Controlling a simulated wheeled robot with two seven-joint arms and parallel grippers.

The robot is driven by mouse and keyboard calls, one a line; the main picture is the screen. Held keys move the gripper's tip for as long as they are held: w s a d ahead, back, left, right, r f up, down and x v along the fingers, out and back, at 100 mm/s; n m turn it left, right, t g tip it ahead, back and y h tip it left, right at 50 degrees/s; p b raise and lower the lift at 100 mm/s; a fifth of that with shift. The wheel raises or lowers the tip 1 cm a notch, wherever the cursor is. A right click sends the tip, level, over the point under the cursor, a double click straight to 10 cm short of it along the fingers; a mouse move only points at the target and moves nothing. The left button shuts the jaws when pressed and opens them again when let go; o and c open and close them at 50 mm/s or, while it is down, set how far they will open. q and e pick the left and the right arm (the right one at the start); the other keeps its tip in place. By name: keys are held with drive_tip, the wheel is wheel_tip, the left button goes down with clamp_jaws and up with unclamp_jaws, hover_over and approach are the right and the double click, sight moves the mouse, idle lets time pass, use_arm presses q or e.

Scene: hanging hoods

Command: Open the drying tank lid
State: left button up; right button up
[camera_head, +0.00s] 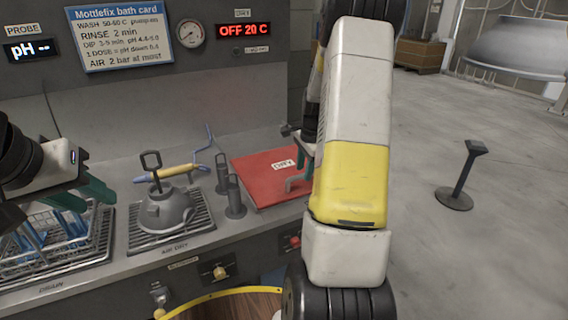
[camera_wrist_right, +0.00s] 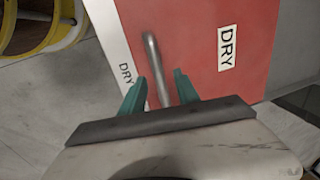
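The drying tank lid (camera_head: 262,172) is a flat red panel labelled DRY, lying shut on the counter in the head view. It fills much of the right wrist view (camera_wrist_right: 205,45). Its grey bar handle (camera_wrist_right: 152,55) stands out between the green fingers of my right gripper (camera_wrist_right: 160,76). Those fingers are apart, one on each side of the handle, with gaps visible. In the head view my right arm hides most of that gripper. My left gripper (camera_head: 72,178) is at the far left, above the drain rack, its green fingers apparently apart and empty.
A wire rack with blue items (camera_head: 52,238) and a grey pot-like object (camera_head: 163,212) on a grate sit left of the lid. Open floor with a post (camera_head: 460,175) lies right.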

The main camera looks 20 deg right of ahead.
drive_tip(key=shift+w+f, duration=0.1)
drive_tip(key=shift+f, duration=0.45)
drive_tip(key=shift+c, duration=0.2)
clamp_jaws()
idle(0.9)
